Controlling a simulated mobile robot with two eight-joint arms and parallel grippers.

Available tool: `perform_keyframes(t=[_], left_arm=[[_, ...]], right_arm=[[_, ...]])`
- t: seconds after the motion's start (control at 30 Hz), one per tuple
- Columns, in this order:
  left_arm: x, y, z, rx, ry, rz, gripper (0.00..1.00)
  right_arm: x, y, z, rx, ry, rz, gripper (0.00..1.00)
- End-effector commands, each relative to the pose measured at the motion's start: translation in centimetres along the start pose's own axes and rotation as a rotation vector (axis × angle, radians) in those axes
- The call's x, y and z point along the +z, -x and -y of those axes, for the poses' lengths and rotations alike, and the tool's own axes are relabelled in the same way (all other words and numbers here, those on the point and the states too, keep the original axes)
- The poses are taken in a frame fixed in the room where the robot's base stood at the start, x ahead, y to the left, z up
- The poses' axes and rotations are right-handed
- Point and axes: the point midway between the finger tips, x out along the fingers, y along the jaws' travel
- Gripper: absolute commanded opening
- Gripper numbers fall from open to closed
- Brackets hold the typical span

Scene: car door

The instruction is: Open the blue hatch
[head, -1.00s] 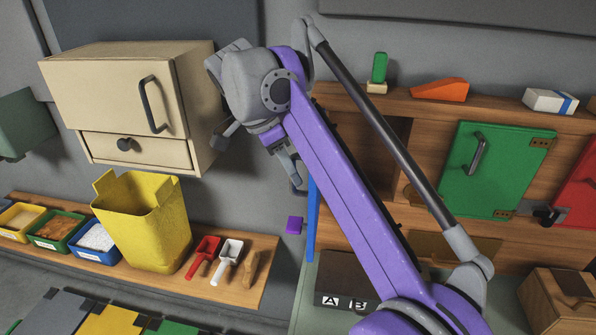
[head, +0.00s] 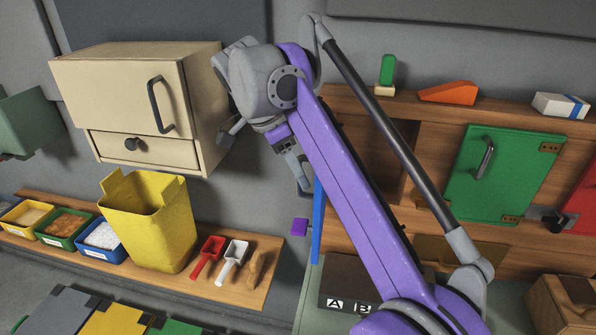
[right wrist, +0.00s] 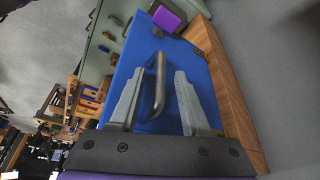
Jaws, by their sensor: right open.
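The blue hatch (head: 317,222) shows in the head view as a thin, nearly edge-on strip at the left end of the wooden cabinet (head: 440,239), partly hidden by my right arm. In the right wrist view the hatch (right wrist: 190,62) is a broad blue panel with a grey bar handle (right wrist: 158,88). My right gripper (right wrist: 160,74) is open, with one finger on each side of the handle in that view. I cannot tell whether the fingers touch it. In the head view the right gripper (head: 303,180) is beside the hatch's upper part. My left gripper is not in view.
A green door (head: 510,180) and part of a red door (head: 584,200) are on the cabinet. A purple block (head: 300,227) is beside the hatch. A beige wall cupboard (head: 200,105), a yellow bin (head: 160,225) and small scoops on a shelf (head: 255,290) are to the left.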

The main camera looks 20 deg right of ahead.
Motion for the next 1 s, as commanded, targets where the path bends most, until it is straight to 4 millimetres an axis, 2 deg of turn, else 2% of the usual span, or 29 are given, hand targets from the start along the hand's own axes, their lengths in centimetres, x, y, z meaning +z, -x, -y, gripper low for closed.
perform_keyframes(t=[0.07, 0.3, 0.5, 0.7, 1.0], left_arm=[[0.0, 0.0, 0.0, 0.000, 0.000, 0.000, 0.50], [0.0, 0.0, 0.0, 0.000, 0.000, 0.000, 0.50], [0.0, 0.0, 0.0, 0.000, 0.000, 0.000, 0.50], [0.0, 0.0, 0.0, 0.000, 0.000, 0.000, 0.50], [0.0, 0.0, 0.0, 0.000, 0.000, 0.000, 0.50]], right_arm=[[0.3, 0.8, 0.1, -0.001, 0.002, 0.000, 0.47], [5.7, 2.9, 0.1, -0.002, 0.005, 0.000, 0.47], [9.2, 4.3, 0.1, -0.001, 0.003, 0.000, 0.47], [10.8, 5.1, 0.1, 0.000, 0.001, 0.000, 0.47], [11.1, 5.2, 0.1, 0.000, 0.000, 0.000, 0.47]])
